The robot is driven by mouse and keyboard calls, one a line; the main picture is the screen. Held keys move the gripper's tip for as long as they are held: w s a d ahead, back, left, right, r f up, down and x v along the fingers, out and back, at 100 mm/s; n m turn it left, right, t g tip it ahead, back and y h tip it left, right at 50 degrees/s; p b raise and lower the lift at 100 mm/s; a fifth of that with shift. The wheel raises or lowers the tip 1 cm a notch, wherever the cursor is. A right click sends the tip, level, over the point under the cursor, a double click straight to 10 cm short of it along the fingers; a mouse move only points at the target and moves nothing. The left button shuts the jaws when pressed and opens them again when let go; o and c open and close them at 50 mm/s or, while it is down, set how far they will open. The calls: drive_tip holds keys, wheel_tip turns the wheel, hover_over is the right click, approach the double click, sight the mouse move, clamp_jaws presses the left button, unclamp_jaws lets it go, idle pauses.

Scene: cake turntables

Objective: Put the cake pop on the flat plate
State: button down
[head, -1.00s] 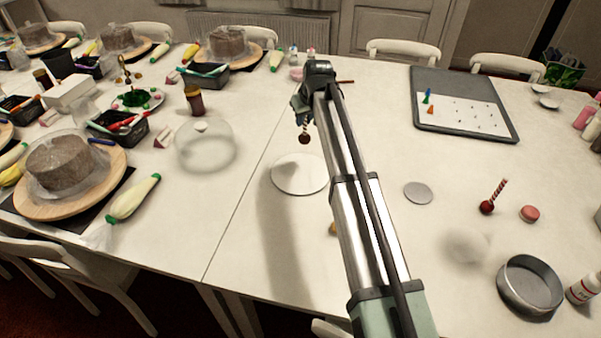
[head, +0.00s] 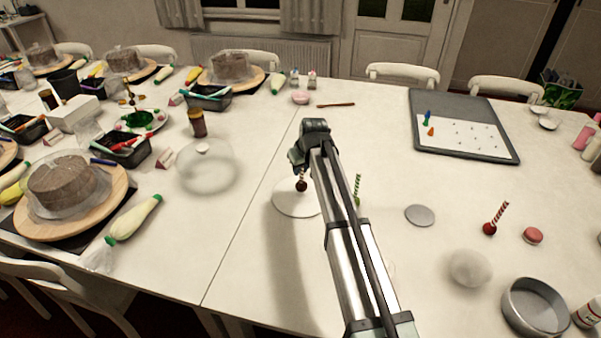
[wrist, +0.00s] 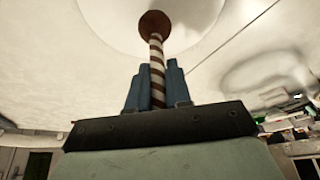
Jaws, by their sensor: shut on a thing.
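My gripper (head: 302,172) is shut on the striped stick of a cake pop with a dark brown ball (head: 301,186). In the wrist view the brown ball (wrist: 155,24) points away from my gripper (wrist: 157,92), with the brown-and-white stick between the blue-grey fingers. The flat white round plate (head: 284,202) lies on the table under the cake pop, its right part hidden by my arm. Its pale disc also shows in the wrist view (wrist: 205,22). The ball is in front of the plate in the head view; I cannot tell whether it touches.
A green striped stick (head: 358,188) stands just right of my arm, its base hidden. A grey disc (head: 419,215), a red cake pop (head: 490,228) and a cake tin (head: 534,305) lie to the right. A clear dome (head: 207,172) is to the left. The table front is clear.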

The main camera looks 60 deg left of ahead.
drive_tip(key=shift+f, duration=1)
drive_tip(key=c, duration=1.1)
unclamp_jaws()
drive_tip(key=shift+f, duration=0.1)
drive_tip(key=shift+o, duration=0.2)
drive_tip(key=v, duration=1.2)
